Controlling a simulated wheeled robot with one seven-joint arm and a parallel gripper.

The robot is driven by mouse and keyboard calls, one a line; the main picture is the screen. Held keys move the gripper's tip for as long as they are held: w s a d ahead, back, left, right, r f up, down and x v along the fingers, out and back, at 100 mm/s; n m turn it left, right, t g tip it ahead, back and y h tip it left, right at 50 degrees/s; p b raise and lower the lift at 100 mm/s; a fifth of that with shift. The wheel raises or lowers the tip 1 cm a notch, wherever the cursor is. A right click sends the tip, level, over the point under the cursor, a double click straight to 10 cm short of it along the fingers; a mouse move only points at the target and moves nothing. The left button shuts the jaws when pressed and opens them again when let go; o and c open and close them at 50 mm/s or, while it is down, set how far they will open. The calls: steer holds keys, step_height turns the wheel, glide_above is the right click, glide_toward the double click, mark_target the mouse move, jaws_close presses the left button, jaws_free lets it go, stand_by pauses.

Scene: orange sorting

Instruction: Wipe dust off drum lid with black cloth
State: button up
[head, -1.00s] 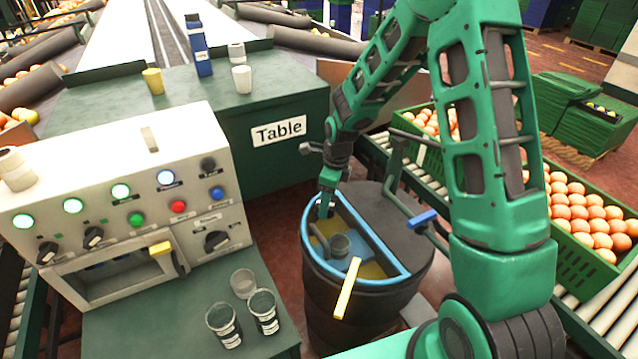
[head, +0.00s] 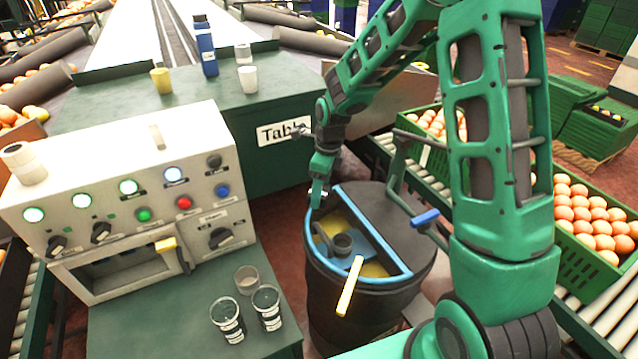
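The drum (head: 335,310) stands right of centre in the head view, dark with a blue rim. Its dark half lid (head: 385,215) covers the back right side; the front left half is open, showing yellowish contents. My gripper (head: 317,200) points down just above the rim at the drum's back left, beside the lid, not on it. Its fingers are small, and whether they are open or shut is unclear. I cannot make out a black cloth. A dark cup-like thing with a curved grey part (head: 342,243) sits in the open half.
A crank with a blue grip (head: 425,217) rises beside the lid. Several cups (head: 268,308) stand by the control box (head: 120,185) at left.

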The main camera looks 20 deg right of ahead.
steer(key=shift+r, duration=1.35)
